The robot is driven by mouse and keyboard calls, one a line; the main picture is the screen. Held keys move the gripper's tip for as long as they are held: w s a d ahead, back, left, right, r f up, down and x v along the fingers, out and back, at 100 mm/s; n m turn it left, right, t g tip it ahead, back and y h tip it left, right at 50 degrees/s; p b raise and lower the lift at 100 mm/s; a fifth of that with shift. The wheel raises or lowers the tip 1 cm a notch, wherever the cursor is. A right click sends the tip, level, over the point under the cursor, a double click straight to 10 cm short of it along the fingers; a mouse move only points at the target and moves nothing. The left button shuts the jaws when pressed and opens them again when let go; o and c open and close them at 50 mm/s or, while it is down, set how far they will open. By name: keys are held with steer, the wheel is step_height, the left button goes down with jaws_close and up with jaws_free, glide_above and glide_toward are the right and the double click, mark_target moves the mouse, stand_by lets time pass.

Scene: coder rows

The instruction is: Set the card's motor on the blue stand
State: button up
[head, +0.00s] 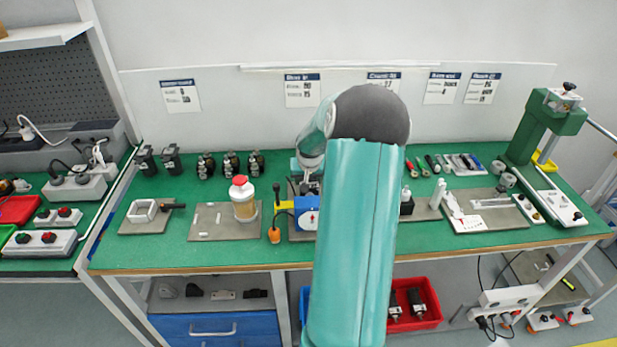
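Several small dark motor-like units stand along the back left of the green bench, including one at the far left (146,160) and one nearest my arm (256,163). A blue block, probably the blue stand (306,214), sits on a grey plate at mid-bench, with a yellow bar at its left. My gripper (309,186) points down just behind the blue block, partly hidden by my arm. Its fingers are too small to tell open from shut, or whether they hold anything. Cards (302,90) with unreadable text hang on the back panel.
Right are a black bottle (406,203), a white bottle (438,193) and a green press (548,125). My arm hides the bench's middle right.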

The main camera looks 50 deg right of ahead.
stand_by(0.5)
steer(key=shift+f, duration=1.25)
steer(key=shift+f, duration=0.35)
stand_by(0.4)
steer(key=o, duration=1.1)
steer(key=shift+f, duration=0.1)
steer(key=v, duration=1.4)
steer(key=shift+a, duration=0.1)
